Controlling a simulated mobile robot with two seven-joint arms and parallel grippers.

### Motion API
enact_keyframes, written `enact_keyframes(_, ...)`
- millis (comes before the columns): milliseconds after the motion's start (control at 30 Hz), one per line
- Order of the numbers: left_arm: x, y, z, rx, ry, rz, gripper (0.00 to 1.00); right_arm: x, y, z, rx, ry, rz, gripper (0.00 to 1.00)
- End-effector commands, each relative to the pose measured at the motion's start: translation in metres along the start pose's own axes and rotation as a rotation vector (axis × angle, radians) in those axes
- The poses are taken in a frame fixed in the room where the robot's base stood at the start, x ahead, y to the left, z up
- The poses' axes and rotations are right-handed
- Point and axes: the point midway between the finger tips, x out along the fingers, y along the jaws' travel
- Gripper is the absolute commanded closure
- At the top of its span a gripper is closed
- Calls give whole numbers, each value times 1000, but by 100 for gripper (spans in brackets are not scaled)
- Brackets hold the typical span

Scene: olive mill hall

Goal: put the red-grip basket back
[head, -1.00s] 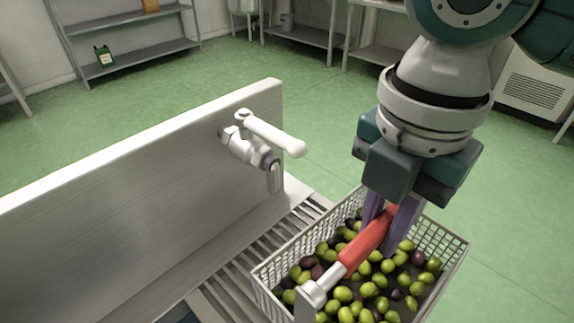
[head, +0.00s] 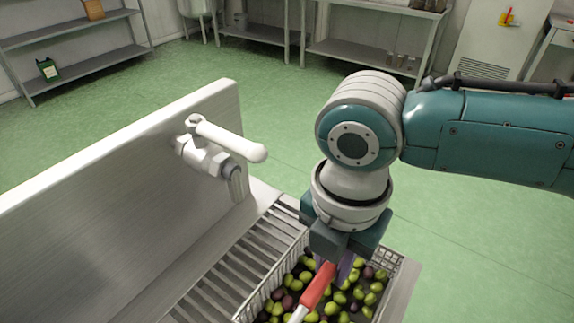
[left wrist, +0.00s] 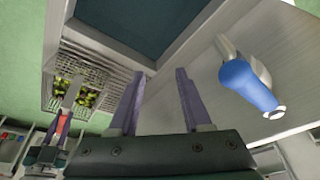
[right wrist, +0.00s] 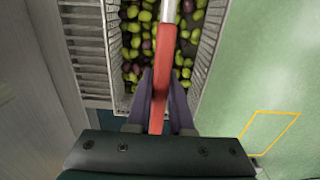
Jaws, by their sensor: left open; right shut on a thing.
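The red-grip basket (head: 390,262) is a pale lattice basket holding green and dark olives, low in the head view. Its red grip (head: 318,286) is clamped between the purple fingers of my right gripper (head: 340,268). The right wrist view also shows the red grip (right wrist: 165,62) between the fingers, with olives under it. The basket lies over or beside the slatted rack (head: 235,265); I cannot tell whether it touches. My left gripper (left wrist: 160,73) is open and empty, seen only in its wrist view, where the basket (left wrist: 100,68) shows at upper left.
A tap with a white lever (head: 232,140) sticks out of the metal back panel (head: 120,180), left of my right arm. A blue-handled valve (left wrist: 246,86) is right of my left gripper. Shelves (head: 80,40) stand far back. Green floor is open right of the basket.

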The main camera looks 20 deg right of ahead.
Motion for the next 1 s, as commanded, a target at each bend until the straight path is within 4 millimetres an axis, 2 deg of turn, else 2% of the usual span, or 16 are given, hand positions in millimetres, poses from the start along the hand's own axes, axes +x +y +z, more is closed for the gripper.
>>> enact_keyframes(400, 3, 1, 1, -3, 0, 2, 51, 4, 2, 0, -1, 0, 5, 100)
enact_keyframes(433, 2, 1, 1, -4, 0, 3, 51, 4, 0, 0, -1, 0, 2, 78)
enact_keyframes(667, 2, 3, 0, -10, 1, 8, 51, 4, 0, 0, 0, 0, 1, 52)
enact_keyframes(900, 2, 3, 0, -10, 1, 8, 51, 3, 0, 0, 0, 0, 1, 50)
enact_keyframes(1000, -2, 2, -1, -9, 1, 7, 51, -3, 0, 0, 0, -1, 1, 50)
